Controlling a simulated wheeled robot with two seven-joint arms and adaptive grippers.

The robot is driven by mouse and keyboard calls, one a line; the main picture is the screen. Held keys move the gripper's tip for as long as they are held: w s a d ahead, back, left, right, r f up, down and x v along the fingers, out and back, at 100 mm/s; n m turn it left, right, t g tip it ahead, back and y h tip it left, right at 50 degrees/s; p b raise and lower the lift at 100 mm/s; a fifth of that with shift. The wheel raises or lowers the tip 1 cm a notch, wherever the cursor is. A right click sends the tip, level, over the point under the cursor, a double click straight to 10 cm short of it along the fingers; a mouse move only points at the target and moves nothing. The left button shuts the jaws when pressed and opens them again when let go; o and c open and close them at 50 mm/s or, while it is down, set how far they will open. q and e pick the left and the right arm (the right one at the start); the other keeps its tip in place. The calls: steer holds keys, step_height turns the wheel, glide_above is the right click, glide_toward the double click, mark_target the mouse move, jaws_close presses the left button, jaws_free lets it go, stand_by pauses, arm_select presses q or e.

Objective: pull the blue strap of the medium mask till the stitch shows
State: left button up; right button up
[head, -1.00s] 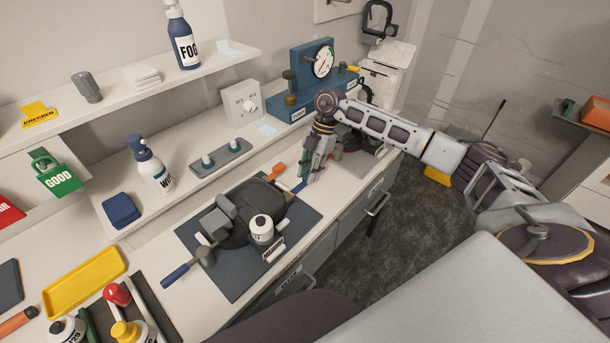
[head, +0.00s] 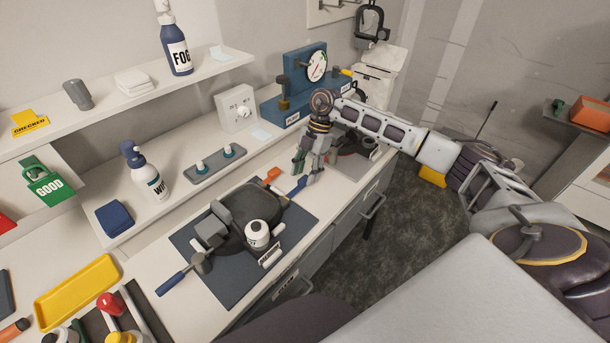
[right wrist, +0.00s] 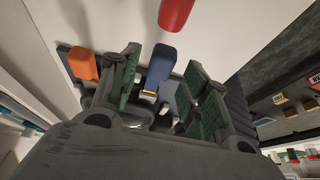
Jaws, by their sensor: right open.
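The dark mask (head: 262,195) lies on a dark blue mat (head: 232,286) on the bench, with a white canister (head: 257,235) at its front. A small label plate (head: 270,256) by it is too small to read surely. The blue strap (head: 298,186) sticks out at the mask's right end, and it also shows in the right wrist view (right wrist: 160,66) with a thin yellow line at its base. My right gripper (head: 308,172) is open near this strap; its green-padded fingers (right wrist: 158,92) stand on either side of it, apart from it. My left gripper is out of view.
An orange strap (head: 272,174) lies beside the blue one, just outside the fingers in the right wrist view (right wrist: 83,64). A blue-handled piece (head: 172,284) sticks out at the mask's left. A grey tray (head: 216,164) and a gauge stand (head: 298,80) stand behind.

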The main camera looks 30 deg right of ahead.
steer(key=v, duration=1)
steer(key=shift+r, duration=0.25)
steer(key=shift+d+f, duration=0.1)
stand_by(0.3)
